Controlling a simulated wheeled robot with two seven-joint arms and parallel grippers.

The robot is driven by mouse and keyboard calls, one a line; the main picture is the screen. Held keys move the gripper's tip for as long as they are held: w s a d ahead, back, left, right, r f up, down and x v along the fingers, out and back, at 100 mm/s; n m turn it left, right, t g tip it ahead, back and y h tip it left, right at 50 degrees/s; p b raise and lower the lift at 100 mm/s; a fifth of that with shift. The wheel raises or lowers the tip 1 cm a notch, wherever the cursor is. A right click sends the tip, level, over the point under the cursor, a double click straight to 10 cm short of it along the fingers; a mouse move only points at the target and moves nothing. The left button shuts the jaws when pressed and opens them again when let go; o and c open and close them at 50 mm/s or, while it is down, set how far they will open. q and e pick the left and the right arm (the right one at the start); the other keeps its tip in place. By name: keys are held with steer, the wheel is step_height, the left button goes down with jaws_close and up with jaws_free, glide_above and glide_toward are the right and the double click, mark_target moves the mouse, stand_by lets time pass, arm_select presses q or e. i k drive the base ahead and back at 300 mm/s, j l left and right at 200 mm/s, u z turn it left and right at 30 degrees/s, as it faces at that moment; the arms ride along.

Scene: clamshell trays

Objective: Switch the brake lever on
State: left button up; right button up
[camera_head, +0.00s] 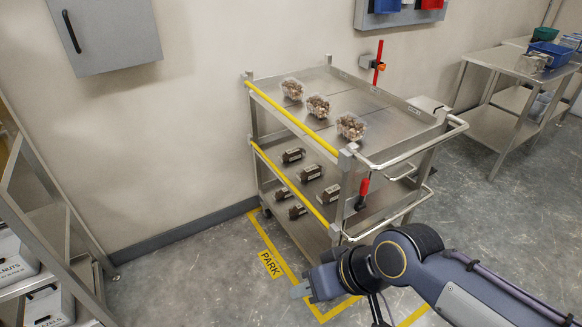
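A steel cart (405,124) stands by the wall. A lever with a red grip (363,187) and a dark lower end (360,204) is at its near end, beside the corner post. It looks upright; I cannot tell its exact setting. Another upright red bar (379,62) with an orange and dark block is at the cart's far edge, by the wall. My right gripper (297,291) is low, in front of the cart and left of the red-gripped lever, apart from it. Its fingers are too small and edge-on to tell their opening. My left gripper is not in view.
Clear clamshell trays (318,106) stand on the top shelf, several dark boxes (311,172) on a lower shelf. A curved push handle (440,140) juts out at the right. Yellow floor tape marked PARK (271,264) runs beside the cart. A rack stands left, a steel table (520,62) right.

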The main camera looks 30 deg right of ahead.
mark_target(361, 206)
steer(key=i+z, duration=0.15)
steer(key=z, duration=0.25)
steer(key=i+j+z, duration=0.15)
steer(key=z, duration=0.2)
steer(key=i+j+z, duration=0.1)
steer(key=z, duration=0.3)
steer(key=i+j+z, duration=0.1)
steer(key=j+z, duration=0.25)
